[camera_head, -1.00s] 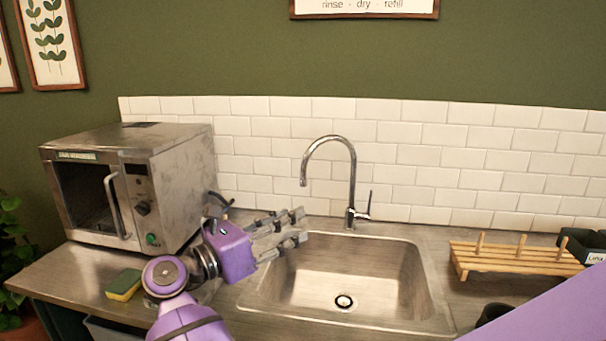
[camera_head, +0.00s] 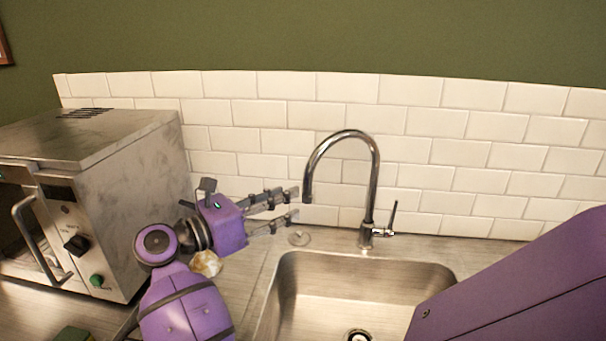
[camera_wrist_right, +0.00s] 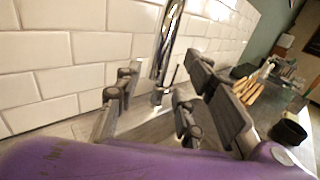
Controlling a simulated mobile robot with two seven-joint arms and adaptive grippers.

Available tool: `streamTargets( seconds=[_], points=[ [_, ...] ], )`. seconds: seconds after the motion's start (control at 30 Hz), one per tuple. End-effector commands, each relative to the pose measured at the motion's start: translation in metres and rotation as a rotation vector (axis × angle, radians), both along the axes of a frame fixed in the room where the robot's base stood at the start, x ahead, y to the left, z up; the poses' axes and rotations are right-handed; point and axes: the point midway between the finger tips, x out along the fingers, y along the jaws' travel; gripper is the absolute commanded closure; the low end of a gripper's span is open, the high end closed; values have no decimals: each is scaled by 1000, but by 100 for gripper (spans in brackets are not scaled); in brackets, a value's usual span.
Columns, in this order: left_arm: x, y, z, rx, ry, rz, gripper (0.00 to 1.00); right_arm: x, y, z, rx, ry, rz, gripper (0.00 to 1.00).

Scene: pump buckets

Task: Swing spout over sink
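The chrome tap spout (camera_head: 345,137) stands behind the sink (camera_head: 436,275) and arches to the left, its tip pointing down. Its lever (camera_head: 391,216) is on the right side of the base. I cannot tell whether the tip hangs over the basin or the counter beside it. My right gripper (camera_head: 293,204) points right, fingers apart, with fingertips just left of the spout tip. In the right wrist view, the spout (camera_wrist_right: 168,45) appears between the open fingers of my gripper (camera_wrist_right: 163,78), with no clear contact. My left gripper is not in view.
A steel microwave (camera_head: 125,160) stands left of my right gripper. A white tiled wall (camera_head: 270,110) runs close behind the tap. A flat round disc (camera_head: 299,238) lies left of the tap base. In the right wrist view, a wooden rack (camera_wrist_right: 246,90) and dark cup (camera_wrist_right: 288,132) stand beyond.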

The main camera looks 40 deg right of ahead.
Motion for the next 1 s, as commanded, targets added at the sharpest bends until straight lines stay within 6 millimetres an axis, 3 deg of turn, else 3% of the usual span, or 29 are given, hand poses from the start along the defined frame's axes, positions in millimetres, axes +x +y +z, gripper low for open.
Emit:
streamTargets(
  seconds=[0.17, 0.63, 1.0],
  points=[
    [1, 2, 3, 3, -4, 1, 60, -1, -5, 1, -2, 0, -1, 64],
    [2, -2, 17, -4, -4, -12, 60, -5, -71, 3, -2, -2, -2, 64],
    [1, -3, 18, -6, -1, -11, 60, -5, -78, -1, 0, 1, 0, 64]
  ],
)
